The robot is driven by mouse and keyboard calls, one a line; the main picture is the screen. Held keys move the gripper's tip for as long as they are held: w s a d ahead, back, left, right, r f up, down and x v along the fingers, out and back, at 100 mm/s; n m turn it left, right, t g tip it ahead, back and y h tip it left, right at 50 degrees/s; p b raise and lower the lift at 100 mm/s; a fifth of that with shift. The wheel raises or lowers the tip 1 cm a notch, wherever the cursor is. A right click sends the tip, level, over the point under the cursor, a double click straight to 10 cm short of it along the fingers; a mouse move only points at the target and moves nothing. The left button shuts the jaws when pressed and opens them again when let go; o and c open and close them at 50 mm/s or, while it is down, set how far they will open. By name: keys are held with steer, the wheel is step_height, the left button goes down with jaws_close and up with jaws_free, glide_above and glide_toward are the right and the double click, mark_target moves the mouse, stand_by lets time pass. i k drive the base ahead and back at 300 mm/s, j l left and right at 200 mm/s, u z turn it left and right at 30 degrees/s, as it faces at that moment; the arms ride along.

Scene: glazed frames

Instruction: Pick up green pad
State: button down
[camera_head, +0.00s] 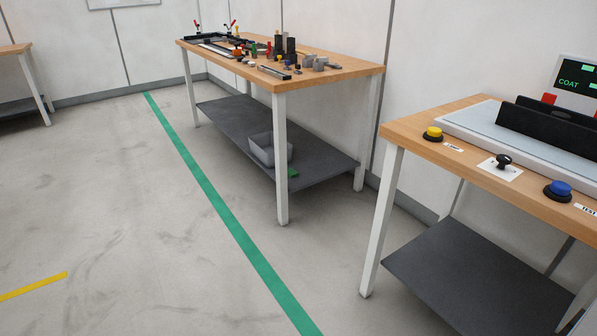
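A small flat green item (293,173), which looks like the green pad, lies on the dark lower shelf (325,165) of the middle workbench. It is beside a grey bin (262,152), close to the bench's front right leg. It is small in view, so its details are hard to make out. My gripper is not in view.
The middle workbench (345,70) carries several tools and parts on top. A nearer bench (395,130) at right holds a yellow button (433,134), a blue button (558,190) and a black-and-grey device. Open floor with a green line (215,195) lies left.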

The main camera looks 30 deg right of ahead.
mark_target(292, 173)
steer(key=z, duration=0.85)
steer(key=u, duration=1.9)
steer(key=z, duration=1.85)
steer(key=i+j+u, duration=0.3)
steer(key=i, duration=0.15)
steer(key=i+u, duration=0.3)
steer(key=i, duration=0.2)
